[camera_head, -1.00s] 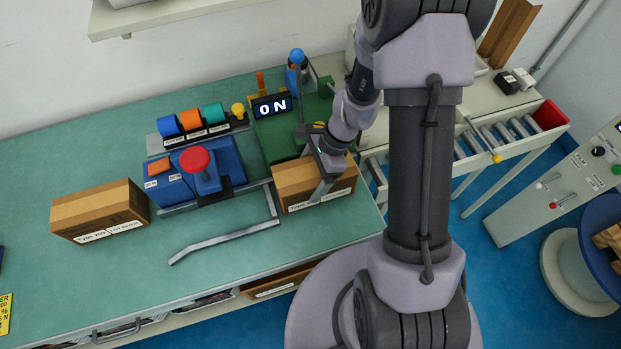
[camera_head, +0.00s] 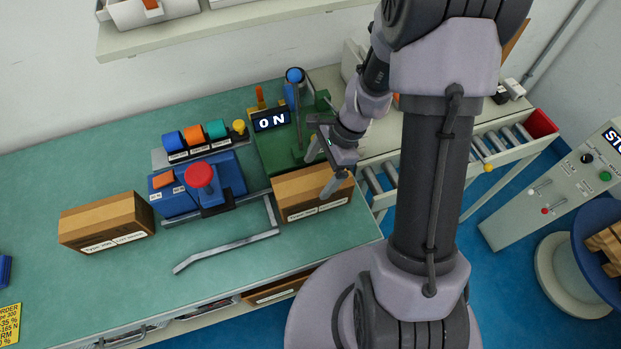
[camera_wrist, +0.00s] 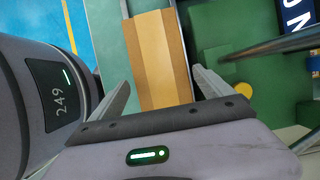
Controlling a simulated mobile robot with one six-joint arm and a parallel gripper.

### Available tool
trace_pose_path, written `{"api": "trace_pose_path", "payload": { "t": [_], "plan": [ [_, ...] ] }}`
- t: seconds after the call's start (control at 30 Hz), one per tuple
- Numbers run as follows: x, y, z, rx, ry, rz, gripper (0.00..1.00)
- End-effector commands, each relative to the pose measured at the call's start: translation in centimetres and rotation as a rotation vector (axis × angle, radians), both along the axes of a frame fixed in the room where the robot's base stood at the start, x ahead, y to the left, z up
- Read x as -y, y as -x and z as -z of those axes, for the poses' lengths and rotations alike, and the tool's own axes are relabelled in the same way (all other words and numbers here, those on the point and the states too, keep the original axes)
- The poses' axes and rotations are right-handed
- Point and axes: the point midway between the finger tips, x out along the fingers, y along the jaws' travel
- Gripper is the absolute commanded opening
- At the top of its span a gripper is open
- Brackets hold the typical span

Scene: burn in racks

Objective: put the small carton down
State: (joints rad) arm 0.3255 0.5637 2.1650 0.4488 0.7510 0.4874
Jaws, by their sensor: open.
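A small brown carton (camera_head: 302,203) with a white label on its front rests upright on the green bench, right of a bent metal rail. My gripper (camera_head: 320,168) is open just above it, with one finger over its front right part. In the wrist view the carton's taped top (camera_wrist: 160,60) lies beyond and between the two spread fingers of my gripper (camera_wrist: 162,80). A gap shows on each side. A second brown carton (camera_head: 105,222), labelled Type 200, stands farther left on the bench.
A blue fixture with a red knob (camera_head: 200,176) stands left of the carton. A green device with an ON display (camera_head: 271,119) is behind it. A roller conveyor (camera_head: 455,151) lies to the right.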

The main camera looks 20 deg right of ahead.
Motion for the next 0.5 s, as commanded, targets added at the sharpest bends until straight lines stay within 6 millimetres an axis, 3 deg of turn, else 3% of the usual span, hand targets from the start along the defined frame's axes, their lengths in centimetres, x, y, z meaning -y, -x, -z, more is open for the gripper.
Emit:
{"api": "trace_pose_path", "payload": {
  "t": [0.03,0.27,0.33,0.37,0.5],
  "plan": [
    [0.5,0.0,-1.7,0.002,0.0,0.001,0.91],
    [1.7,0.0,-4.7,0.006,0.002,-0.006,0.91],
    [1.4,0.0,-6.5,0.044,0.019,-0.053,0.91],
    [1.0,0.0,-7.9,0.074,0.034,-0.091,0.91],
    [-2.1,2.1,-16.9,0.306,0.154,-0.4,0.91]
  ]
}}
